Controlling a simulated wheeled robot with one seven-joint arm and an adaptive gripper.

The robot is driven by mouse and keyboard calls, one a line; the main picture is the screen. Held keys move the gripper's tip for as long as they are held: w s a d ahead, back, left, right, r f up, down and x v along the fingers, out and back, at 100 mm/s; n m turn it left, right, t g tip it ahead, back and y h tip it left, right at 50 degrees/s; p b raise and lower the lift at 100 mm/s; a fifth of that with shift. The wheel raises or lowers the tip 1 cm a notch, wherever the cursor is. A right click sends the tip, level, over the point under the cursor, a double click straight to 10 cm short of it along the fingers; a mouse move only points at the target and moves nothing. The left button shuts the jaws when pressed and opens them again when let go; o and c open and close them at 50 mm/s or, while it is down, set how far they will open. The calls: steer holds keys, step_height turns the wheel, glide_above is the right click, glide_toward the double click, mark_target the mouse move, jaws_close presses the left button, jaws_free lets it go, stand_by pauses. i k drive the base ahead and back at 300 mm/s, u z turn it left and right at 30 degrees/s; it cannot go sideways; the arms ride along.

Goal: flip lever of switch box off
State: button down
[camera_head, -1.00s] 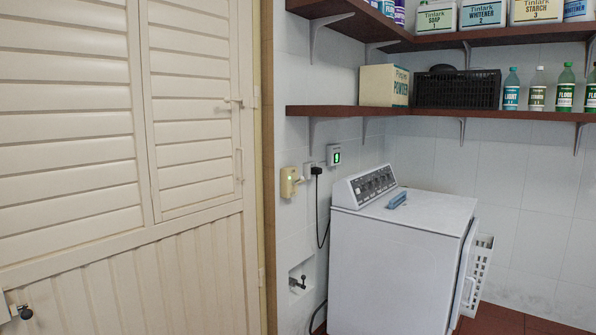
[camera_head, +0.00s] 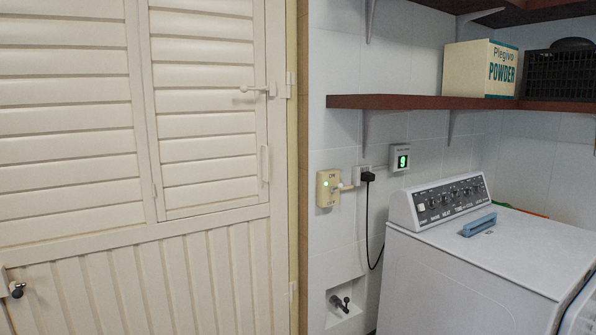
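The switch box (camera_head: 328,188) is a cream box on the white tiled wall, just right of the door frame. It has "ON" lettering at its top, further lettering at its bottom and a small green light on its left side. Its pale lever (camera_head: 345,187) sticks out to the right at about mid height; its exact setting is hard to tell. My gripper is not in view.
A white washing machine (camera_head: 470,270) with a blue brush-like object (camera_head: 480,224) stands right of the switch box. A wall shelf (camera_head: 420,102) with a powder box (camera_head: 481,68) hangs above. A louvred door (camera_head: 70,120) fills the left. A tap (camera_head: 340,303) sits low in a wall recess.

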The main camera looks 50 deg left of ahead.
mark_target(340, 185)
steer(key=u, duration=1)
steer(key=i, duration=0.95)
steer(key=u, duration=1.1)
